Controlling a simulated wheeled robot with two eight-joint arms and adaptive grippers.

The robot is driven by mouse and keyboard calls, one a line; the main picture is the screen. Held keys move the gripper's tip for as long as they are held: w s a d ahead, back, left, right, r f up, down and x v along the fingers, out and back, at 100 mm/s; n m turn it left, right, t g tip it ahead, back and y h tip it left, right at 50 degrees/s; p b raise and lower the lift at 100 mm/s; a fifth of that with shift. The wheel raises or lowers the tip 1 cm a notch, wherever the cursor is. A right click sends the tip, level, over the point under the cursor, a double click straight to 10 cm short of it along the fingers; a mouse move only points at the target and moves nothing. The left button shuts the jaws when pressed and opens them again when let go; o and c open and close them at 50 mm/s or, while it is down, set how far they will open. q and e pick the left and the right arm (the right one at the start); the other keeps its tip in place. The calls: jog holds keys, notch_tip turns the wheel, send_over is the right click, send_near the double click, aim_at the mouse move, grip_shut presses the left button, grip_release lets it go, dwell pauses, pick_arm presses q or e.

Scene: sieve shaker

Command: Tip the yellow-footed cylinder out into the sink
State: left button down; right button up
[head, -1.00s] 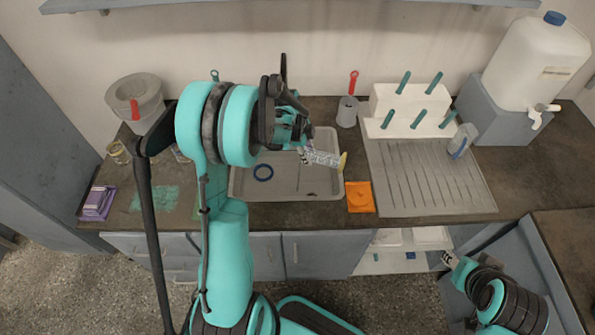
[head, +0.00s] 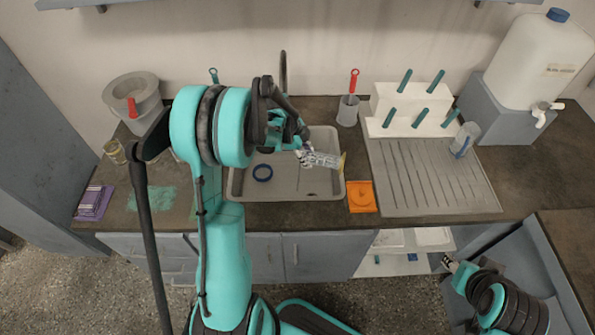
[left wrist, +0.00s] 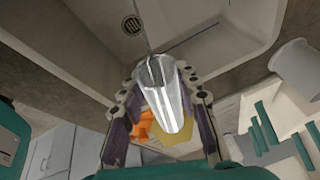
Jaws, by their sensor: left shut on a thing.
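The clear cylinder (head: 322,159) lies nearly on its side above the sink (head: 240,185), its yellow foot (head: 342,165) to the right and its mouth end to the left. My left gripper (head: 304,146) is shut on it. In the left wrist view the cylinder (left wrist: 168,98) sits between the two fingers, with its open mouth toward the sink (left wrist: 215,25) and the yellow foot (left wrist: 178,145) partly hidden behind it. I cannot tell whether anything is inside it. My right gripper (head: 449,263) is low at the right, away from the counter; its jaws are too small to read.
An orange square (head: 361,196) is right of the sink, before the ridged drainboard (head: 400,202). A grey cup (head: 347,112), a pegged white rack (head: 398,101) and a glass (head: 465,139) stand nearby. A tap (head: 283,72) rises behind.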

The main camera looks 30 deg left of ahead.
pick_arm(q)
jog(key=shift+a+f+h+b, duration=0.1)
jog(key=shift+f+h+b, duration=0.4)
jog(key=shift+b, duration=0.15)
